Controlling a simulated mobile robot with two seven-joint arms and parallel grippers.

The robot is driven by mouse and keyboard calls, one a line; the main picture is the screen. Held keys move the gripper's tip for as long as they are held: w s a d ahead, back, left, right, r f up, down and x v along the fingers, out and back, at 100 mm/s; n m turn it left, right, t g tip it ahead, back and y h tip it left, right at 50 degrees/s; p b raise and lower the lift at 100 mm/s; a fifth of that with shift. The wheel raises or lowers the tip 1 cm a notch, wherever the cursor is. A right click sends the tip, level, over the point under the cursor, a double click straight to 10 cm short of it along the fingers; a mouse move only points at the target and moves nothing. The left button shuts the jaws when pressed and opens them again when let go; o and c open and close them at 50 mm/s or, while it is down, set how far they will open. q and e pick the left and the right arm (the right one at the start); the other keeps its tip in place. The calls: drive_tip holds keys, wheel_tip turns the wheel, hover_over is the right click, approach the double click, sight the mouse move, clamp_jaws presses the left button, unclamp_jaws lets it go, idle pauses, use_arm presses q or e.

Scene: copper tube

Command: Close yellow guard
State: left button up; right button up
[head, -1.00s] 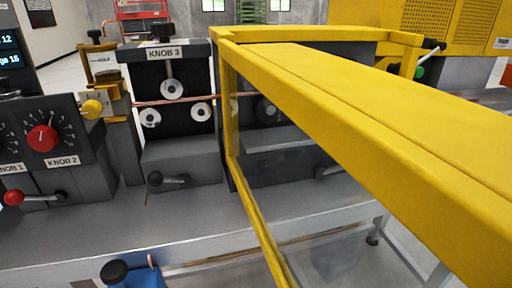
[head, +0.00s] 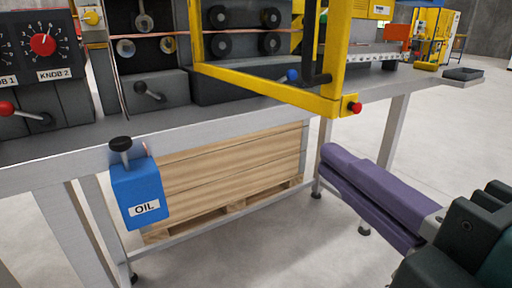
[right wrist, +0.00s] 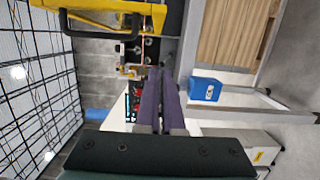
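The yellow guard (head: 265,84) stands in front of the black rollers on the bench in the head view, its lower bar running along the bench's front edge. Its black handle (head: 309,50) is on the right side, and its top is out of frame. In the right wrist view the guard (right wrist: 75,5) is at the upper left, with the handle (right wrist: 105,30) below it. My right gripper (head: 334,156) has its purple fingers close together, with nothing between them. It is below and apart from the guard; its fingers also show in the right wrist view (right wrist: 161,72). My left gripper is out of view.
A blue oil can (head: 138,193) hangs at the bench's front edge on the left. A wooden pallet box (head: 225,175) is under the bench. A red button (head: 356,108) is at the guard's lower right corner. The floor at right is open.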

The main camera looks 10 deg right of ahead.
drive_tip(key=w, duration=0.1)
drive_tip(key=w+p, duration=0.1)
drive_tip(key=w, duration=0.1)
drive_tip(key=shift+r, duration=0.4)
clamp_jaws()
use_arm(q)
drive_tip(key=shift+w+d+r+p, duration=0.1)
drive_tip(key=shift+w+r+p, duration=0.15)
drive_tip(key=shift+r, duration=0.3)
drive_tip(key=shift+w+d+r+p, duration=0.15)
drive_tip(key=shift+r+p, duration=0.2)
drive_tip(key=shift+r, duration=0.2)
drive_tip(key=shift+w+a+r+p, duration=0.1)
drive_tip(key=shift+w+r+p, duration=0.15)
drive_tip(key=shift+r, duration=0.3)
use_arm(e)
drive_tip(key=w+d, duration=0.2)
drive_tip(key=w, duration=0.6)
drive_tip(key=shift+w+d+f, duration=0.25)
drive_tip(key=shift+w+d, duration=0.05)
drive_tip(key=shift+w, duration=0.1)
